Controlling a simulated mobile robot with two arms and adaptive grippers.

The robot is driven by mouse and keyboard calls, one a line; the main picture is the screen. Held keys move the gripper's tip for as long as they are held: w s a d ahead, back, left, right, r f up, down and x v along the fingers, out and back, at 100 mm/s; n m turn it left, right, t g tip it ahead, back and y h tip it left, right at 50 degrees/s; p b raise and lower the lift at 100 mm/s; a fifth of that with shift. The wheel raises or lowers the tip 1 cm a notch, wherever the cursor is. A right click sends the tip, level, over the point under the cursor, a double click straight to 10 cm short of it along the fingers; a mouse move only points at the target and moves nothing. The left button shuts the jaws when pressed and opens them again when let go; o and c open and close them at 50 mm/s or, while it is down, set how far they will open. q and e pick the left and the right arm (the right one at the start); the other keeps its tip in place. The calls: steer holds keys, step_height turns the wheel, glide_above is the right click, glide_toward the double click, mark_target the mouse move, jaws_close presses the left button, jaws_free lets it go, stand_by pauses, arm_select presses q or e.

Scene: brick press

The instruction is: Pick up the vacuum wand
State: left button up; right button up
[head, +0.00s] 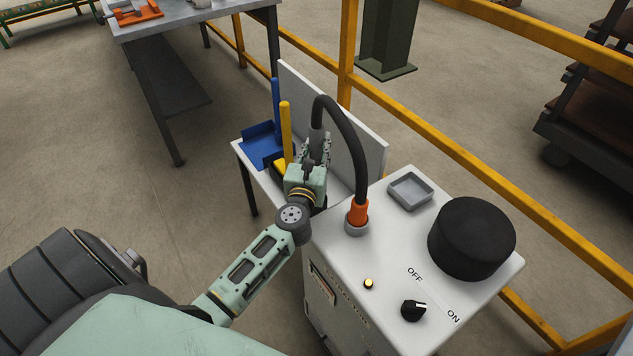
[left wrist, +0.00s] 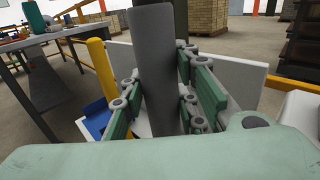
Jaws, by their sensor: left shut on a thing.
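The vacuum wand (head: 317,116) is a dark grey tube standing roughly upright, with a black hose (head: 352,140) curving from its top down to an orange fitting (head: 357,211) on the white machine. My left gripper (head: 316,150) is shut around the wand's lower part. In the left wrist view the wand (left wrist: 153,60) stands between the green-padded fingers of the gripper (left wrist: 165,95). The wand's lower end is hidden behind the gripper. My right gripper is not in view.
The white machine (head: 385,300) carries an OFF/ON knob (head: 413,310), a black drum (head: 472,238) and a grey tray (head: 410,186). A blue dustpan (head: 258,148) and yellow handle (head: 286,130) are left of the gripper. A white panel (head: 365,145) stands behind.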

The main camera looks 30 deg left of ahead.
arm_select(q)
steer(key=shift+r+p, duration=0.35)
steer(key=shift+r, duration=0.25)
step_height(320, 180, up, 15)
steer(key=p, duration=0.6)
steer(key=shift+r, duration=0.95)
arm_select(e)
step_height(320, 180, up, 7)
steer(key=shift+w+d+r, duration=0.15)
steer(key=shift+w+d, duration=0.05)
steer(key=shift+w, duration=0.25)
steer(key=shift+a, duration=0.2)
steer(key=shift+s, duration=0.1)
